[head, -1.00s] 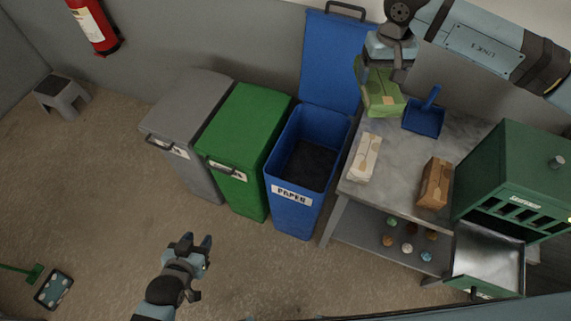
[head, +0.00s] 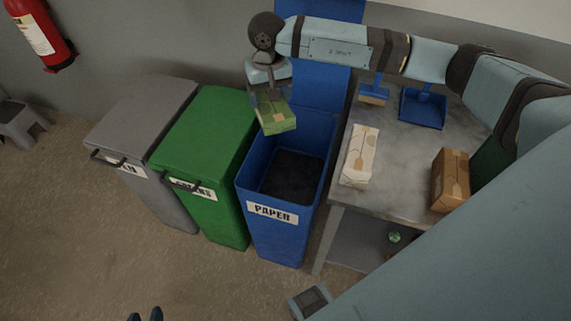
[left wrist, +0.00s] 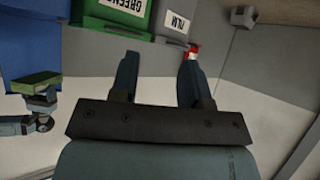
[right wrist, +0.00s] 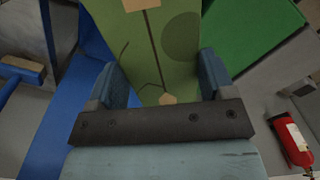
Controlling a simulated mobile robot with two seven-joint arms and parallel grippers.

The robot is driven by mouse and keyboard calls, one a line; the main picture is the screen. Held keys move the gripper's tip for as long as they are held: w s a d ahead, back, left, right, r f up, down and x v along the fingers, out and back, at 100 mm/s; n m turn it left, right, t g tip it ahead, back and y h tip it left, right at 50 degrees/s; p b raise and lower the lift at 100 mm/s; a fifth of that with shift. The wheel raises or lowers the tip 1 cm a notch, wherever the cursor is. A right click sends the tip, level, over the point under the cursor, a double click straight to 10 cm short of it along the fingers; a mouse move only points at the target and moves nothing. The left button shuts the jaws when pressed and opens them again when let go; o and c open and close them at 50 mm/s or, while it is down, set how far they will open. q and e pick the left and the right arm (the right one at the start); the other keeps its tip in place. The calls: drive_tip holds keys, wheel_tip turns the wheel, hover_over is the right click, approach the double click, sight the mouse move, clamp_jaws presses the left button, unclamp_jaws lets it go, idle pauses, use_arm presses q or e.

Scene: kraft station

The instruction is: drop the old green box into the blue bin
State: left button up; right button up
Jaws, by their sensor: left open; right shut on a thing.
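The green box (head: 275,115) is held by my right gripper (head: 270,92), which is shut on it. The box hangs over the back left part of the open blue bin (head: 275,230), labelled PAPER, at about the rim's left edge in the head view. In the right wrist view the box (right wrist: 160,45) fills the space between the fingers (right wrist: 160,88). The blue bin's raised lid (head: 325,90) stands behind it. My left gripper (head: 145,314) shows only its fingertips at the bottom of the head view; in the left wrist view it is open and empty (left wrist: 157,75).
A green bin (head: 208,125) and a grey bin (head: 145,105), both lidded, stand left of the blue bin. The table (head: 395,175) at right carries a white carton (head: 360,155), a brown carton (head: 450,180), a blue dustpan (head: 422,108) and a brush (head: 374,95).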

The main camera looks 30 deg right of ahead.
drive_tip(key=d+f+m+b, duration=0.2)
drive_tip(key=d+f+b, duration=0.1)
drive_tip(key=f, duration=0.5)
drive_tip(key=d+f+m+b, duration=0.2)
drive_tip(key=d+f, duration=0.3)
drive_tip(key=f, duration=0.3)
drive_tip(key=shift+d+m+b, duration=0.3)
drive_tip(key=shift+d+b, duration=0.1)
drive_tip(key=shift+b, duration=0.25)
use_arm(q)
drive_tip(key=f, duration=0.2)
drive_tip(key=d+f, duration=0.1)
drive_tip(key=shift+w+f+t+h, duration=0.25)
drive_tip(key=shift+f+t+h, duration=0.05)
drive_tip(key=shift+f, duration=0.1)
use_arm(e)
drive_tip(key=o, duration=1)
drive_tip(key=shift+w+f, duration=0.1)
use_arm(q)
drive_tip(key=shift+s+a+p, duration=0.1)
drive_tip(key=shift+a+p, duration=0.05)
drive_tip(key=shift+p, duration=0.5)
use_arm(e)
wheel_tip(320, 180, up, 14)
